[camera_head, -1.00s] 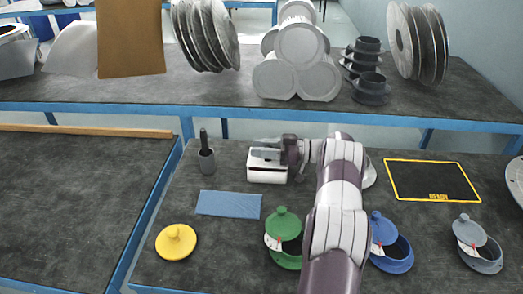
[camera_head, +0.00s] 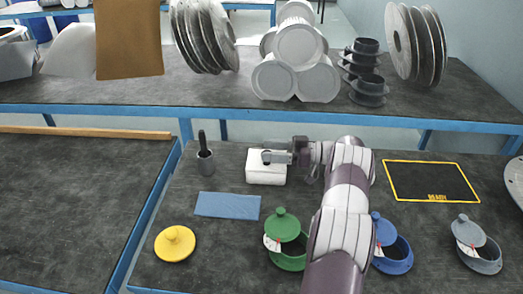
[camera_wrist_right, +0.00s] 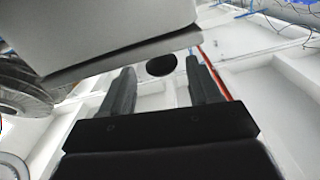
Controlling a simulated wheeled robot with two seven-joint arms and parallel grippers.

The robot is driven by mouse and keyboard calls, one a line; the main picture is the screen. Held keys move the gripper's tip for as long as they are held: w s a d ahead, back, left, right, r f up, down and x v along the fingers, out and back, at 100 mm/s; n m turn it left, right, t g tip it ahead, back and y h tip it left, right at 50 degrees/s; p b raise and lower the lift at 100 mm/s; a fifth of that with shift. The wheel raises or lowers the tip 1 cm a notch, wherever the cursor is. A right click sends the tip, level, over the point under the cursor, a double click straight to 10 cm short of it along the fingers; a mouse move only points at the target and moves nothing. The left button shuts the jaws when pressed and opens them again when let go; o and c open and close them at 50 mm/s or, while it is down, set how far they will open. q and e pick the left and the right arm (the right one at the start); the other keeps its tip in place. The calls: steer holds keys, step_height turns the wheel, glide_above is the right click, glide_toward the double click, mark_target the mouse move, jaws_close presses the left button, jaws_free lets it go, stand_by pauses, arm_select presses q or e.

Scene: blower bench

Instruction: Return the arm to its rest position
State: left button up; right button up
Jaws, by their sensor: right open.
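My right arm reaches up from the bottom of the head view, and its right gripper (camera_head: 272,156) points left at a white box (camera_head: 266,174). The gripper overlaps the box's upper part there; I cannot tell whether they touch. In the wrist view the two dark fingers of the right gripper (camera_wrist_right: 161,85) stand apart. Nothing is clamped between them. A dark round thing (camera_wrist_right: 161,65) shows beyond the gap, and a pale grey block fills the upper left; I cannot tell what either is. My left gripper is not in view.
Near my forearm stand a green pot (camera_head: 287,258) and a blue pot (camera_head: 396,255), lids tilted. Shelf goods stand behind.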

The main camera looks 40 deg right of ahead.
steer(key=v, duration=0.4)
stand_by(0.3)
